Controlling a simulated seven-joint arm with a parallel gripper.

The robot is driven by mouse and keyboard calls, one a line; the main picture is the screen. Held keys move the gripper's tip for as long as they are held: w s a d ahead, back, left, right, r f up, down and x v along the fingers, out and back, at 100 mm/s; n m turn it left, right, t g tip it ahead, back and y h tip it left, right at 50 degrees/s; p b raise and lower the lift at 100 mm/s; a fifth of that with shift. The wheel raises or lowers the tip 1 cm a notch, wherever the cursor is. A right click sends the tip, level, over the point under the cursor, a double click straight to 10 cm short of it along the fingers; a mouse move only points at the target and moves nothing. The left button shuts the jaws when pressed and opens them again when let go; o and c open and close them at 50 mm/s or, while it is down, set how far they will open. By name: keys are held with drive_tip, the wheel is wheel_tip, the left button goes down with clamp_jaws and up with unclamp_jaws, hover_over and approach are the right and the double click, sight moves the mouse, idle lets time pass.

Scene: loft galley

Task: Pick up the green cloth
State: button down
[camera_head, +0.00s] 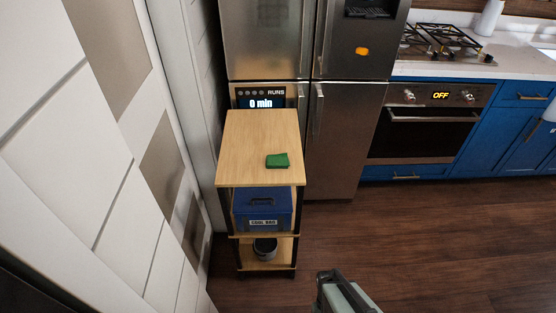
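The green cloth (277,160) lies as a small folded patch on the wooden top of a narrow shelf unit (243,140), near the right edge of that top. My gripper (328,276) shows at the bottom of the view, in front of the unit and to its right, well apart from the cloth. Only a dark end part and a pale link are in view. I cannot make out its fingers clearly or tell whether they are apart.
A blue box (262,208) labelled "COOL BAG" and a dark pot (265,248) sit on the lower shelves. A steel fridge (345,135) stands behind, a white panelled wall (85,150) at left, blue cabinets (520,125) and an oven (425,130) at right. Wooden floor (430,230) is clear.

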drive_tip(key=shift+c, duration=1)
unclamp_jaws()
